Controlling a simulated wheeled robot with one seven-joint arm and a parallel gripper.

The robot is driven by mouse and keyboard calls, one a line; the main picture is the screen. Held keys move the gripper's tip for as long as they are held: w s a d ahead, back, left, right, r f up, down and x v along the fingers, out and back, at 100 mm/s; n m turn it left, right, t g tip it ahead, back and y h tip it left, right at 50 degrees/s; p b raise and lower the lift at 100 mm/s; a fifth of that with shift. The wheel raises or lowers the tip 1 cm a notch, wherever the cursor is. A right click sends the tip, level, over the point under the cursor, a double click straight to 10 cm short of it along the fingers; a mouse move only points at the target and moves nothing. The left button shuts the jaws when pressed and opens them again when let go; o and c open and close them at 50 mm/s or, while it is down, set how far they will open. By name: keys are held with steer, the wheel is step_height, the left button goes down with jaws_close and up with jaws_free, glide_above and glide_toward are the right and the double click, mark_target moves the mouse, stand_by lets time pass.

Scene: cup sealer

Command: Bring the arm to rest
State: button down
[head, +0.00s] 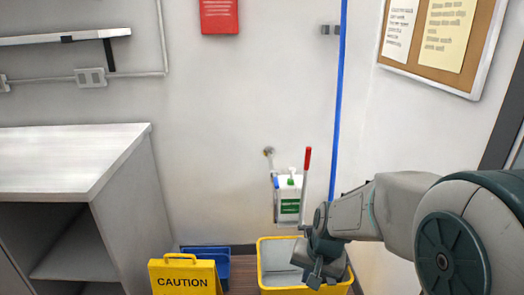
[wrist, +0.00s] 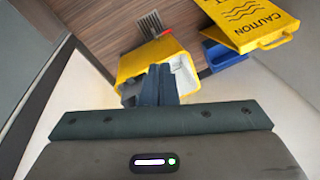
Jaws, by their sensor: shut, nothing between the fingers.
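My gripper (head: 316,276) is at the end of my arm, which reaches in from the right in the head view. It points down over the yellow bucket (head: 268,245). In the wrist view my gripper (wrist: 160,68) shows its two dark fingers together with nothing between them. The yellow bucket (wrist: 128,70) lies beyond the fingertips there, partly hidden by them. I cannot tell how far the fingers are above it.
A yellow caution sign (head: 184,278) stands in front of a blue bin (head: 222,268). A white-topped counter (head: 70,158) is at the left. A white dispenser (head: 289,200) with a red-tipped lever hangs on the wall behind the bucket. A blue pole (head: 340,90) stands beside it.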

steer(key=s+d+r+n+h+p, duration=0.1)
steer(key=s+d+r+n+p, duration=0.2)
steer(key=s+r, duration=0.9)
step_height(320, 180, up, 4)
steer(key=p, duration=0.3)
steer(key=shift+s+d+t+h+p, duration=0.25)
steer(key=shift+d+t+h+p, duration=0.05)
steer(key=shift+d+t, duration=0.1)
